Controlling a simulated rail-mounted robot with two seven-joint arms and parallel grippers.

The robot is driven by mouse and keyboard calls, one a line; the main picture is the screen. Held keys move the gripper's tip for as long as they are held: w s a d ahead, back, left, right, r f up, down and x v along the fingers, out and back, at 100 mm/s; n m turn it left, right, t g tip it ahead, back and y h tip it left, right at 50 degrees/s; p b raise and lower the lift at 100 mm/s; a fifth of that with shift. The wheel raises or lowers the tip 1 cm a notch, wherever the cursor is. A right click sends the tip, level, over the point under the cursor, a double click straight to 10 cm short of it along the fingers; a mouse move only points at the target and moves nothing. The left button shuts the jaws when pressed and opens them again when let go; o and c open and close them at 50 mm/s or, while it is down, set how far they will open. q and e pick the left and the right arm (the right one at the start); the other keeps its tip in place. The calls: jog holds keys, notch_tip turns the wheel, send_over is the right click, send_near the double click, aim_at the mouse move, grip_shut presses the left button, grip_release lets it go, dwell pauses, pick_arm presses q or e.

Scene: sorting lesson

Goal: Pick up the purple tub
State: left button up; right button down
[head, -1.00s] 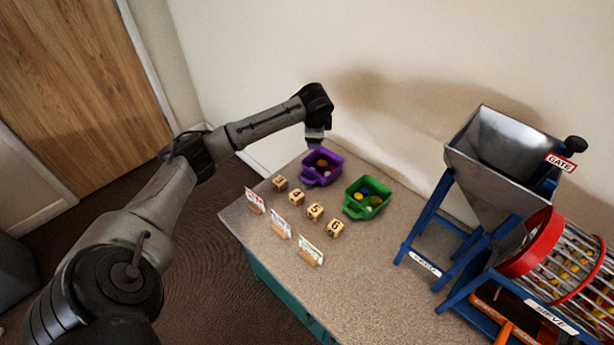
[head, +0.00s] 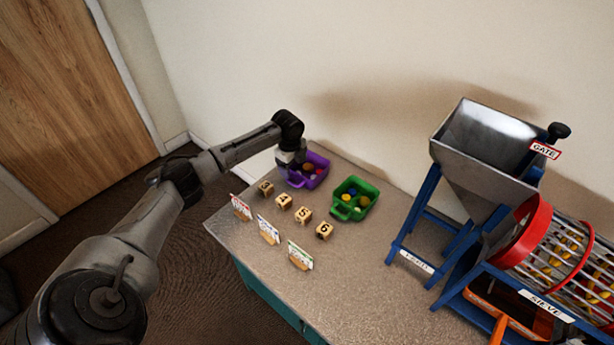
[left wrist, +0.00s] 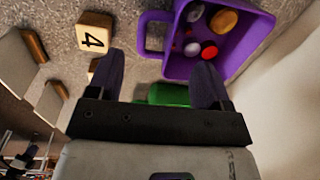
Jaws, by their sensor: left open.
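The purple tub (head: 319,159) stands upright on the table, with several coloured round pieces in it. In the left wrist view the tub (left wrist: 237,58) shows at the upper right, and its loop handle (left wrist: 145,32) points left. My left gripper (head: 288,165) is just over the handle side of the tub and hides part of it. In the wrist view the open fingers (left wrist: 160,62) are apart, with the handle between them in the picture. I cannot tell whether they touch it. My right gripper is not in view.
A green tub (head: 354,198) with pieces stands close to the right. Several numbered wooden blocks (head: 304,215) and picture cards (head: 268,230) line the table (head: 345,275) in front. A metal hopper (head: 485,150) on a blue stand and a red sieve drum (head: 525,230) stand at the right.

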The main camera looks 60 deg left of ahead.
aim_at(294, 177)
pick_arm(q)
jog(key=shift+w+a+f+b, duration=0.1)
jog(key=shift+f+b, duration=0.65)
jog(key=shift+f, duration=1)
jog(key=shift+a+f+b, duration=0.1)
jog(key=shift+f+b, duration=0.6)
jog(key=shift+f, duration=1.05)
jog(key=shift+c, duration=0.3)
jog(key=c, duration=0.8)
jog(key=shift+c, duration=0.2)
jog(key=shift+r, duration=0.15)
